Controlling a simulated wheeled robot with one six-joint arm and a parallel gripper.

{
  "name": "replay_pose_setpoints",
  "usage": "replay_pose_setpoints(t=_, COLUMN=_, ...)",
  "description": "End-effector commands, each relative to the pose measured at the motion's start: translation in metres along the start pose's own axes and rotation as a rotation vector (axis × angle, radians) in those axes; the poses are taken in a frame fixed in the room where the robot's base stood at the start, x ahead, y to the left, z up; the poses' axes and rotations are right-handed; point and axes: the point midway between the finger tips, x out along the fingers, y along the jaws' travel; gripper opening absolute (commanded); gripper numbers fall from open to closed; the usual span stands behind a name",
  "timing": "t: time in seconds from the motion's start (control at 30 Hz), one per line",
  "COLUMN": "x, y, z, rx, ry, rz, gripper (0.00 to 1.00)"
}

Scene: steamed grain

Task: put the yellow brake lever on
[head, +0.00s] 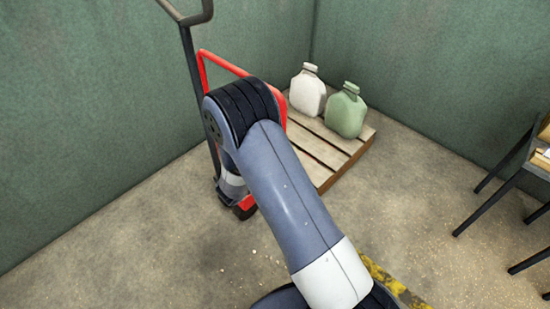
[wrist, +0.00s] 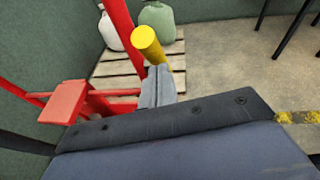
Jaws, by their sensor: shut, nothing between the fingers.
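The yellow brake lever (wrist: 148,41) shows in the wrist view as a short rounded yellow bar, tilted, just beyond my fingertips. My gripper (wrist: 159,70) is shut with nothing held. Its fingertips overlap the lower end of the lever in the picture; I cannot tell whether they touch it. The lever's lower end is hidden behind the fingers. In the head view, my arm hides the lever and my fingers.
A wooden pallet (head: 318,147) holds a white jug (head: 308,92) and a green jug (head: 346,112). A red block (wrist: 65,101) sits left of my fingers. Dark-legged furniture (head: 505,165) stands right. A yellow-black floor stripe (head: 385,279) lies in front; open floor is between.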

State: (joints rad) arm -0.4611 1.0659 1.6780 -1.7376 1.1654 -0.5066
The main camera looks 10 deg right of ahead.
Motion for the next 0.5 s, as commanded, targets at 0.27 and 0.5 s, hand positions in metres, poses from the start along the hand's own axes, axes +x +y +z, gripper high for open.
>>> replay_pose_setpoints(t=0.27, x=0.015, y=-0.007, z=0.032, rx=0.039, ry=0.241, rz=0.031, gripper=0.0)
replay_pose_setpoints(t=0.5, x=0.029, y=-0.01, z=0.041, rx=0.06, ry=0.396, rz=0.055, gripper=0.0)
